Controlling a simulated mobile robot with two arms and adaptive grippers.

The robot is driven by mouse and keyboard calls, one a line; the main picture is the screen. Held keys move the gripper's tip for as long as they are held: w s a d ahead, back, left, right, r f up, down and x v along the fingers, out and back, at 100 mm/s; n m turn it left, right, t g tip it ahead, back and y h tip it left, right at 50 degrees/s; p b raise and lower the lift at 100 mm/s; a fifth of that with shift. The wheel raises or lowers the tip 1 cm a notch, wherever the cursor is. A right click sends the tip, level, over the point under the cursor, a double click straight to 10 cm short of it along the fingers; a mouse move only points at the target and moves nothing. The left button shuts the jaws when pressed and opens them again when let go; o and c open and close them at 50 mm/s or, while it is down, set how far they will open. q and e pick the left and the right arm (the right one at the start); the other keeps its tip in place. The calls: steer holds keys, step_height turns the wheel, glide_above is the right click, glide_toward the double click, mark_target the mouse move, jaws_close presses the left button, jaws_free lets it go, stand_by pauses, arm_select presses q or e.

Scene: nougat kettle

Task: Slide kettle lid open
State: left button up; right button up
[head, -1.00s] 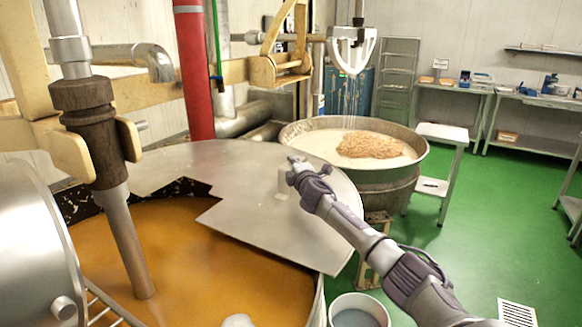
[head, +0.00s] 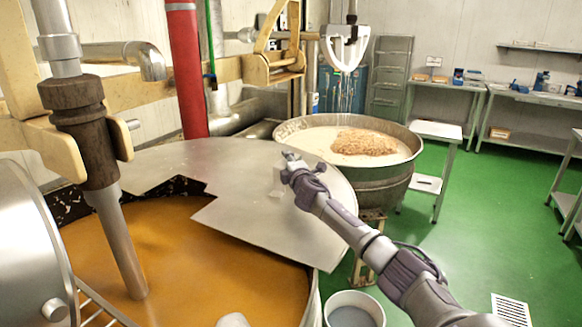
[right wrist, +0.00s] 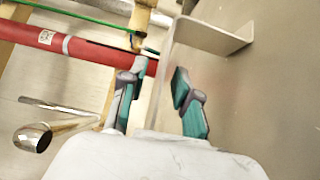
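The large kettle holds orange-brown mass (head: 180,255) at the lower left of the head view. A flat grey metal lid (head: 240,215) covers its far and right part; the near left part is uncovered. A small light handle (head: 278,188) stands on the lid. My left gripper is not seen.
A stirring shaft (head: 120,240) stands in the mass at the left. A second kettle (head: 385,180) with pale contents stands behind the lid. A bucket (head: 353,312) is at the bottom. The green floor (head: 460,230) at the right is largely free.

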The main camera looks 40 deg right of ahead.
steer(key=v, duration=1.1)
steer(key=shift+s+a, duration=0.1)
steer(key=shift+s, duration=0.3)
